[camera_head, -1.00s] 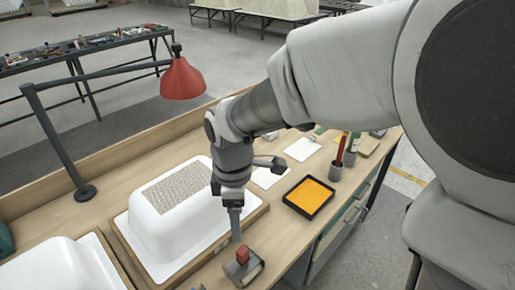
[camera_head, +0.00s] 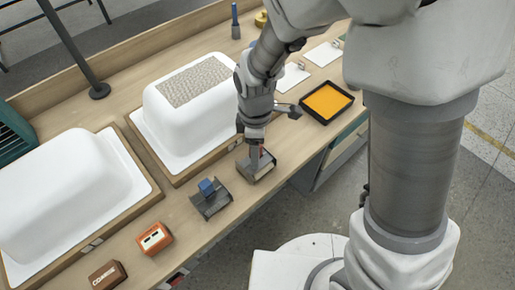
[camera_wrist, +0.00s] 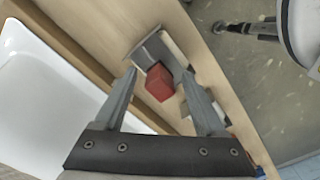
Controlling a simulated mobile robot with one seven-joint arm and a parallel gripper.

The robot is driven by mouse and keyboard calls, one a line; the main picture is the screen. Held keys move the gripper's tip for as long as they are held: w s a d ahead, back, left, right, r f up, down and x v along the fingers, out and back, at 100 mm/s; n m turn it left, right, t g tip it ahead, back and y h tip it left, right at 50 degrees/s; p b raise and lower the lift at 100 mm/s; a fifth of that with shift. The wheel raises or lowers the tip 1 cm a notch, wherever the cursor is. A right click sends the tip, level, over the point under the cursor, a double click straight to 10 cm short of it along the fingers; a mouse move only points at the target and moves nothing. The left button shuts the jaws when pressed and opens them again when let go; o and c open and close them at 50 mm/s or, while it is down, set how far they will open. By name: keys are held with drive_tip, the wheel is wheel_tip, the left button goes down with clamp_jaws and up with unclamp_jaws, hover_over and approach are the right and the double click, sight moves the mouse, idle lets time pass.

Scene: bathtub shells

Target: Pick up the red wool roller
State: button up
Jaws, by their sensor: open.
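The red wool roller shows in the wrist view as a red block (camera_wrist: 159,83) on a grey metal body, near the front edge of the workbench. In the head view its grey body (camera_head: 263,171) is partly hidden by my gripper (camera_head: 255,160). My gripper is open, with its fingertips (camera_wrist: 160,76) on either side of the red block in the wrist picture. The fingers look empty, and I cannot tell whether they touch the roller.
A similar roller with a blue block (camera_head: 207,187) stands left of it. A white bathtub shell (camera_head: 190,112) is behind. An orange box (camera_head: 154,239) and a brown block (camera_head: 108,275) lie front left. A yellow-filled tray (camera_head: 326,101) lies to the right.

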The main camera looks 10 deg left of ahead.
clamp_jaws()
idle(0.4)
idle(1.0)
